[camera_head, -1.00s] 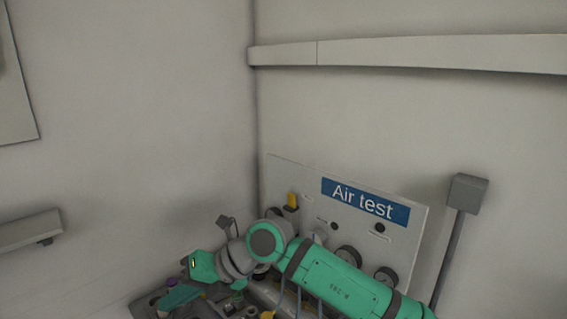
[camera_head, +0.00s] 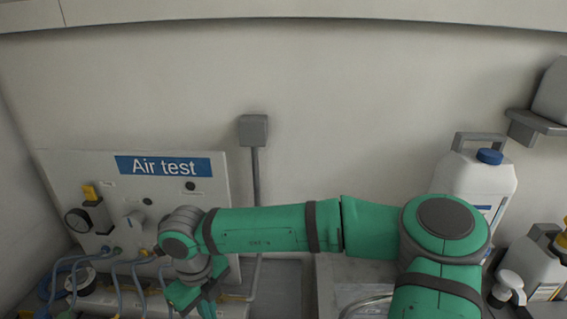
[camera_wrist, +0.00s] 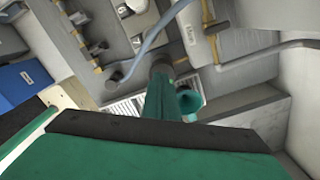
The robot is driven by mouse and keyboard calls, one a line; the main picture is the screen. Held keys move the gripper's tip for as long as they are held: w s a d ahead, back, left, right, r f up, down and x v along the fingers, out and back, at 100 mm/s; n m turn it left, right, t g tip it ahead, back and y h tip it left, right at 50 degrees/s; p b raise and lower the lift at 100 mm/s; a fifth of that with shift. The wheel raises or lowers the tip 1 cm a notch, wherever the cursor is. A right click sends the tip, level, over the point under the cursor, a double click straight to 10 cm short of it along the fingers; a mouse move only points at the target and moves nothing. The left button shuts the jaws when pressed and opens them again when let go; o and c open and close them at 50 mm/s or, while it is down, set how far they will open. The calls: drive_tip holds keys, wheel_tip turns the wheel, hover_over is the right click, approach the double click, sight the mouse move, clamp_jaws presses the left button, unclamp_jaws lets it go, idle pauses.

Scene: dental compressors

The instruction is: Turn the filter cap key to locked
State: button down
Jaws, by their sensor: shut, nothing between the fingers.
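I cannot pick out the filter cap key or its lock marks for sure in either view. In the head view, my gripper (camera_head: 197,303) points down at the lower edge of the picture, in front of the right part of the air test panel (camera_head: 215,205). In the wrist view, my gripper (camera_wrist: 162,85) is shut and empty, its green fingers together. A dark round part (camera_wrist: 160,64) shows right at the fingertips; I cannot tell whether they touch it. A green funnel-like part (camera_wrist: 190,104) shows just right of the fingers.
The panel carries a gauge (camera_head: 77,220), a yellow part (camera_head: 91,192) and a white knob (camera_head: 131,221). Several blue hoses (camera_head: 116,278) run below it. A white jug (camera_head: 478,180) and a spray bottle (camera_head: 509,287) stand at the right.

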drive_tip(key=shift+a+f, duration=0.1)
drive_tip(key=shift+f, duration=3.1)
drive_tip(key=shift+s+d, duration=0.2)
drive_tip(key=shift+d, duration=0.4)
drive_tip(key=shift+w+d, duration=0.35)
drive_tip(key=shift+w, duration=0.25)
drive_tip(key=shift+w+a, duration=0.1)
drive_tip(key=shift+w+a, duration=0.15)
drive_tip(key=shift+w, duration=0.05)
drive_tip(key=shift+r, duration=0.1)
wheel_tip(320, 180, up, 6)
drive_tip(key=shift+f, duration=0.1)
drive_tip(key=shift+a, duration=0.1)
